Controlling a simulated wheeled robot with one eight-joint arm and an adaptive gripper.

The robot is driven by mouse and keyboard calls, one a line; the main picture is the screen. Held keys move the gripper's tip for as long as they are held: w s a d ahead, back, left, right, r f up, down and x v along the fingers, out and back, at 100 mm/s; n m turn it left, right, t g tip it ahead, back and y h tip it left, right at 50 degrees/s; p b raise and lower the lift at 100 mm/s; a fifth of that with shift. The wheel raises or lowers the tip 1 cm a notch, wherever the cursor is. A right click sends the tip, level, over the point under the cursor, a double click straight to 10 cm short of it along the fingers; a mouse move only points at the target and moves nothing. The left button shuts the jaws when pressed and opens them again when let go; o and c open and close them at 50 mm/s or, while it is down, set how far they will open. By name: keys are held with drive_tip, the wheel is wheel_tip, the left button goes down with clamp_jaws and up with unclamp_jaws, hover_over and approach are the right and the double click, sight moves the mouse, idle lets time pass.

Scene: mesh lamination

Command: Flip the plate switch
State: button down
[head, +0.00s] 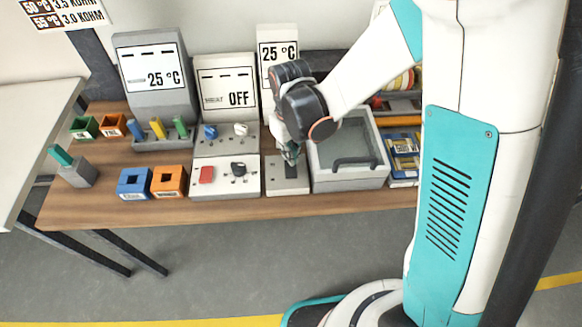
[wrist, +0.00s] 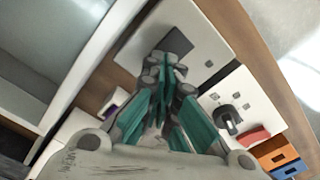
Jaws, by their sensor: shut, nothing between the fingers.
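The plate switch is a dark rocker or lever (head: 291,171) on a light grey plate (head: 287,187) on the wooden table. The plate also shows in the wrist view (wrist: 205,50), with the dark switch (wrist: 176,41) just beyond my fingertips. My gripper (head: 290,157) is shut and empty, pointing down at the upper part of the switch. Its teal fingers (wrist: 167,72) are together in the wrist view. They partly hide the switch, and I cannot tell whether they touch it or which way it is tipped.
To the left is a panel with a red button (head: 206,175) and a black knob (head: 238,169). To the right is a grey box with a glass lid and handle (head: 350,175). Orange (head: 168,181) and blue (head: 134,183) holders stand further left.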

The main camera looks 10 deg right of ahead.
drive_tip(key=shift+f+b, duration=0.95)
drive_tip(key=shift+f, duration=0.15)
idle(0.9)
drive_tip(key=shift+r, duration=0.1)
drive_tip(key=shift+r+p, duration=2.3)
drive_tip(key=shift+r, duration=1.2)
drive_tip(key=shift+d+r, duration=0.15)
drive_tip(key=shift+d, duration=0.05)
drive_tip(key=s+d+r+m+t+b, duration=0.5)
drive_tip(key=s+d+r+t, duration=0.2)
drive_tip(key=s+d+r, duration=0.6)
drive_tip(key=shift+d+r+m, duration=0.3)
drive_tip(key=shift+d+r, duration=0.1)
drive_tip(key=shift+d, duration=0.05)
